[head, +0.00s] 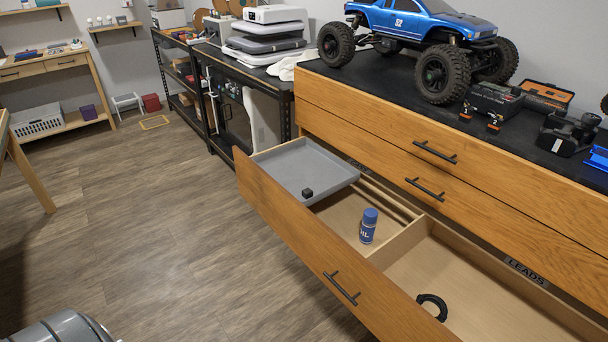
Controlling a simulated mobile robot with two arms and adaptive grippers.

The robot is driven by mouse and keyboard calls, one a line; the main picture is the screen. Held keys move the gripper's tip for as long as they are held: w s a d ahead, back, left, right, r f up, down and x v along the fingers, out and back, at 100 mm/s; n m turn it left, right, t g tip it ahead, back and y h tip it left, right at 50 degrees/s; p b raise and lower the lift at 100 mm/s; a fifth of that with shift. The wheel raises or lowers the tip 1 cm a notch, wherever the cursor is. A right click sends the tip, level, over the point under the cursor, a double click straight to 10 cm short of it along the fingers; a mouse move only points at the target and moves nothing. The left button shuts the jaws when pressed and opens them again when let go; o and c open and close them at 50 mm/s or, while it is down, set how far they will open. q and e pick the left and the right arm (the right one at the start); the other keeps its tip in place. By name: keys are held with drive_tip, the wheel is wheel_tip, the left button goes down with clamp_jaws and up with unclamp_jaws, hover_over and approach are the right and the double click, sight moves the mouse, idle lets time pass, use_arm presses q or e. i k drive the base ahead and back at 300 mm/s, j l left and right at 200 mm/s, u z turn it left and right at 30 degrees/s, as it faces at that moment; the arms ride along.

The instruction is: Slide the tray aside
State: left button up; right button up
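A grey shallow tray (292,170) sits in the left part of an open wooden drawer (320,255), across its upper edges near the left end. A small black cube (307,193) lies in the tray near its front corner. To the right of the tray, a blue and white bottle marked OIL (369,225) stands upright in the drawer's left compartment. Neither of my grippers shows in the head view. A grey rounded part of my own body shows at the bottom left.
A divider (398,243) separates the right compartment, labelled LEADS, which holds a black curved object (432,306). Closed drawers (420,150) rise behind. A blue RC crawler (420,40), a black case (493,100) and tools stand on the dark top. The wooden floor (150,230) left of the drawer is clear.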

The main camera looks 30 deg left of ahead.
sight(310, 174)
drive_tip(key=i+j, duration=0.15)
drive_tip(key=j, duration=0.25)
drive_tip(key=i+j, duration=0.15)
drive_tip(key=j, duration=0.2)
drive_tip(key=i+j, duration=0.2)
drive_tip(key=j, duration=0.2)
drive_tip(key=i+j, duration=0.15)
drive_tip(key=j, duration=0.25)
